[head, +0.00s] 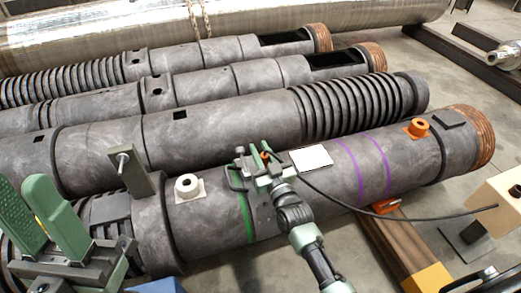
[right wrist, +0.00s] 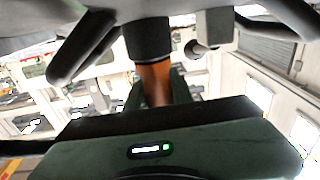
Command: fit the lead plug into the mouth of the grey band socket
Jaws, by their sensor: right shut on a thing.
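The pale grey socket (head: 188,187), with a dark round mouth facing up, sits on the near barrel (head: 330,180), left of the green band. My right gripper (head: 264,160) is over the same barrel, to the right of that socket and apart from it. It is shut on the lead plug (head: 265,155), of which a small orange part shows. In the right wrist view the plug (right wrist: 156,82) is orange with a black collar, between the green fingers. Its tip is hidden there. My left gripper (head: 35,210) stands at the left edge, its green fingers apart and empty.
An orange socket (head: 418,128) sits on the barrel's right part. A black cable (head: 400,217) hangs over the right side. A grey post with a knob (head: 130,168) rises left of the pale socket. A white label (head: 312,159) lies near my right gripper. More barrels lie behind.

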